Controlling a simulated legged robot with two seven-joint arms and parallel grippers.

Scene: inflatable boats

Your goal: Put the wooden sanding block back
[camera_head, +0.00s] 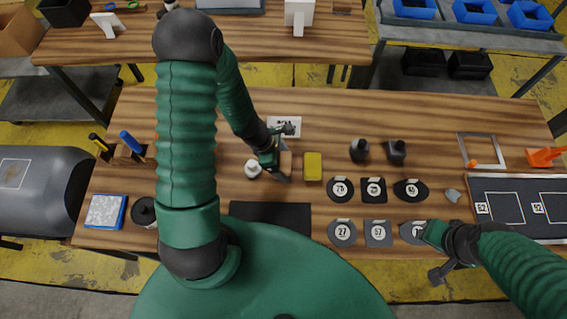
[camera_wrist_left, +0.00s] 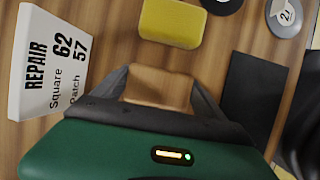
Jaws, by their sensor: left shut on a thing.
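The wooden sanding block (camera_head: 286,160) is pale brown. My left gripper (camera_head: 280,166) is shut on it over the middle of the workbench. In the left wrist view the block (camera_wrist_left: 158,86) sits between the two dark fingers. The frames do not clearly show whether it touches the table. A yellow sponge-like block (camera_head: 313,167) lies just right of it; it also shows in the left wrist view (camera_wrist_left: 171,22). My right gripper (camera_head: 440,258) is at the bench's front right edge; its finger opening is unclear.
A white repair card (camera_head: 284,127) stands behind the left gripper. A black mat (camera_head: 270,215) lies in front. Numbered patches (camera_head: 342,189) and two dark-topped items (camera_head: 359,150) are to the right. A small white-topped container (camera_head: 253,168) is left. The bench's back strip is largely clear.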

